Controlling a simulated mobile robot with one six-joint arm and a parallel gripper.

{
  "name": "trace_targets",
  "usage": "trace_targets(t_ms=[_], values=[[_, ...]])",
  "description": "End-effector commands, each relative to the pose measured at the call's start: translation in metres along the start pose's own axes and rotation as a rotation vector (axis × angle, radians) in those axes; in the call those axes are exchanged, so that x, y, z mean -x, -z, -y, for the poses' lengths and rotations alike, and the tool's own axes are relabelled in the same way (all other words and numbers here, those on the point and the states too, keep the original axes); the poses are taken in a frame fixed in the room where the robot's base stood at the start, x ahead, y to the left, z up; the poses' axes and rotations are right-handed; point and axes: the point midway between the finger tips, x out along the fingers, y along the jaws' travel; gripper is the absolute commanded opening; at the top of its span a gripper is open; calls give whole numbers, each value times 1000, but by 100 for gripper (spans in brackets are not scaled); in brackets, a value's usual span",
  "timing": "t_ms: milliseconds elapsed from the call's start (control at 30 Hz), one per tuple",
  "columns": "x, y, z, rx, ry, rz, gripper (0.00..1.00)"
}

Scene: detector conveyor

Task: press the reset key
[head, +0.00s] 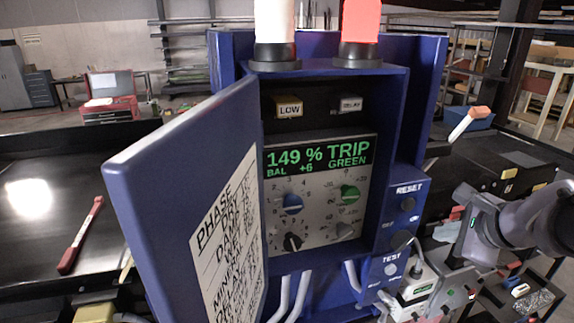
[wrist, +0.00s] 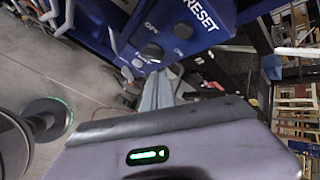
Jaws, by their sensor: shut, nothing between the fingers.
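The reset key (head: 407,204) is a dark round button under the RESET label on the right side panel of the blue cabinet (head: 382,150). The wrist view shows the reset key (wrist: 183,30) beside the same label. My gripper (wrist: 156,76) is shut and empty, with its grey fingers pointing toward the panel. Its tips appear just below a larger dark knob (wrist: 152,52), apart from the reset key. In the head view my gripper (head: 413,245) is low at the panel's right, and its fingers are hard to make out. The display (head: 318,155) reads 149 % TRIP, BAL +6, GREEN.
The cabinet door (head: 185,185) stands open at left. A pale TEST button (head: 390,270) sits low on the side panel. The red lamp (head: 360,22) on top looks lit, beside a white lamp (head: 275,22). Cables hang beneath the cabinet. A red-handled tool (head: 82,235) lies at left.

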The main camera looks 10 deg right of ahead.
Motion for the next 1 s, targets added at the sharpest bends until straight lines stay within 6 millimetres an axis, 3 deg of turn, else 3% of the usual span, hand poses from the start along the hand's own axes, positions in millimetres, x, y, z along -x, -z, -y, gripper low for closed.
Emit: trace_targets(t_ms=[500, 1000], values=[[-44, -33, 32, 2, 0, 1, 0], [-46, -34, 34, 1, 1, 0, 0]])
